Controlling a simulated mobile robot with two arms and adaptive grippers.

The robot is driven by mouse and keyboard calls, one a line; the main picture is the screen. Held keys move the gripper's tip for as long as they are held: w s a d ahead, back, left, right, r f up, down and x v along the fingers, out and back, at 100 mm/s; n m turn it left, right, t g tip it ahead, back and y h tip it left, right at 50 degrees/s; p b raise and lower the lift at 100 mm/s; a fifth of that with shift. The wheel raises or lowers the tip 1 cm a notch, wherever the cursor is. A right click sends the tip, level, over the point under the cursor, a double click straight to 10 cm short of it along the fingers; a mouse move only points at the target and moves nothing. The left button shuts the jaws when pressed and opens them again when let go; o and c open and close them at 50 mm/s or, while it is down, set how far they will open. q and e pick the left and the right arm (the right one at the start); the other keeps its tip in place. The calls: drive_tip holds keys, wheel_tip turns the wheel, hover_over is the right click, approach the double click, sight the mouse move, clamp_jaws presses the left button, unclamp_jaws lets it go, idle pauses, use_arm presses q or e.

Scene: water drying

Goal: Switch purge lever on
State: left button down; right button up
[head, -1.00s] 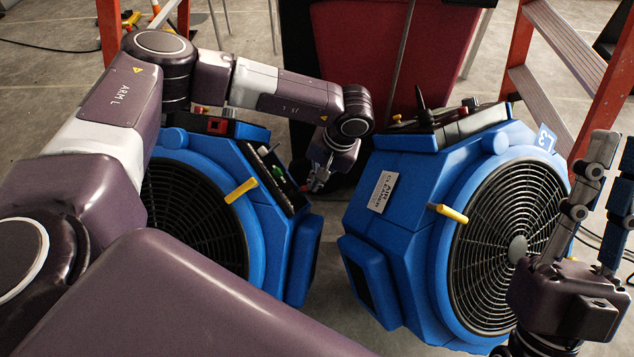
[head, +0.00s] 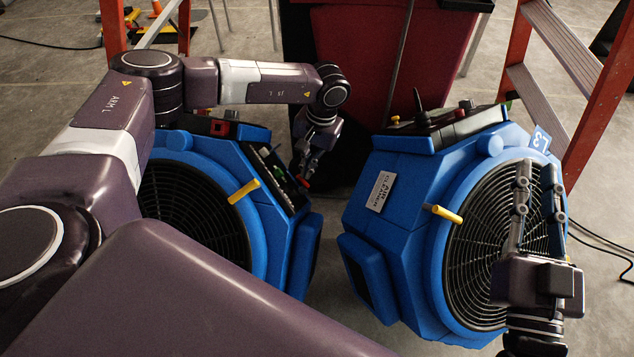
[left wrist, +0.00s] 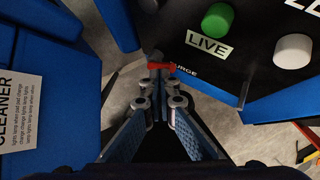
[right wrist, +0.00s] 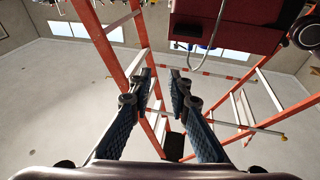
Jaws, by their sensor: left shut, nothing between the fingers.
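The red purge lever (left wrist: 162,67) shows in the left wrist view beside a partly covered label reading "URGE", on the black panel (left wrist: 265,60). It also shows as a small red tip (head: 303,182) at the edge of the left blue machine (head: 285,235) in the head view. My left gripper (left wrist: 158,82) is shut and empty, its fingertips right at the lever; I cannot tell whether they touch. It also shows in the head view (head: 303,172). My right gripper (head: 538,172) is open and empty in front of the right machine's grille; the right wrist view shows its parted fingers (right wrist: 160,82).
A green knob (left wrist: 217,20) labelled LIVE and a white knob (left wrist: 292,51) are on the panel. A second blue machine (head: 395,235) stands to the right, with a narrow gap between. Orange ladders (head: 560,70) and a red bin (head: 365,60) stand behind.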

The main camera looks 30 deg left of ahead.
idle(0.3)
use_arm(q)
drive_tip(key=shift+r+p, duration=0.65)
drive_tip(key=shift+r, duration=0.1)
use_arm(e)
wheel_tip(320, 180, down, 7)
drive_tip(key=g+h, duration=0.1)
drive_tip(key=g, duration=0.2)
drive_tip(key=shift+w+d, duration=0.2)
drive_tip(key=shift+d, duration=0.25)
drive_tip(key=shift+r, duration=0.1)
use_arm(q)
drive_tip(key=shift+r, duration=0.1)
wheel_tip(320, 180, up, 12)
drive_tip(key=w+d, duration=0.1)
drive_tip(key=shift+w+d, duration=0.15)
drive_tip(key=shift+d, duration=0.25)
use_arm(e)
drive_tip(key=shift+a+r, duration=0.1)
drive_tip(key=shift+r, duration=0.05)
use_arm(q)
drive_tip(key=shift+f, duration=0.25)
